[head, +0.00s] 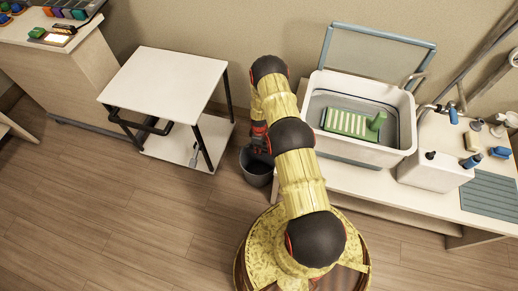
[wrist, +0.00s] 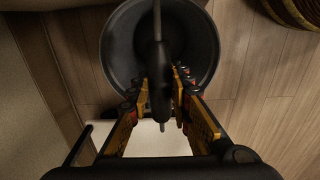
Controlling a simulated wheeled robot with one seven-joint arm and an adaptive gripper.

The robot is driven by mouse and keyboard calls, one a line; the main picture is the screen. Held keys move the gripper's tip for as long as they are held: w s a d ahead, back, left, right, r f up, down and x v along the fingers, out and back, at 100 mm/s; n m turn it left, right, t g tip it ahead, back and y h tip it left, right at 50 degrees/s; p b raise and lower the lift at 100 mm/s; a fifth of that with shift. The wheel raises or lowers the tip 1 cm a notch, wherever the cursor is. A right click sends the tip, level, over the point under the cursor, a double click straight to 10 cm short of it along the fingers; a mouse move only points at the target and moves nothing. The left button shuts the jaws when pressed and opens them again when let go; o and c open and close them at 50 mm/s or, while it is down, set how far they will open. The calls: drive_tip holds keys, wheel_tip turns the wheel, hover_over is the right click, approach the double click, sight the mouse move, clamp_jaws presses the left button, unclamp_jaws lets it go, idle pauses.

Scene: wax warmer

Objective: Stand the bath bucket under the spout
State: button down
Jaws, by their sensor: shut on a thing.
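The dark bucket (head: 256,172) is low beside the bench, between the white cart and my arm. In the wrist view the bucket (wrist: 118,40) shows from above, round and seemingly empty, with a bar-like handle (wrist: 157,60) across its mouth. My gripper (head: 260,138) is above the bucket in the head view. In the wrist view my gripper (wrist: 160,98) is shut on the handle's dark grip. I cannot tell whether the bucket touches the floor.
The white basin (head: 310,115) with a green slatted piece (head: 345,122) sits on the bench at right. A white box (head: 425,172) and small bottles are beside it. The white cart (head: 165,75) stands left of my arm. Wooden floor (head: 120,220) is clear at front left.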

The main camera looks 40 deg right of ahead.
drive_tip(key=shift+f, duration=0.25)
drive_tip(key=c, duration=1.6)
unclamp_jaws()
drive_tip(key=shift+o, duration=0.2)
drive_tip(key=shift+r+p, duration=1.95)
drive_tip(key=shift+r, duration=2)
drive_tip(key=shift+r, duration=0.1)
wheel_tip(320, 180, up, 7)
drive_tip(key=shift+r, duration=0.15)
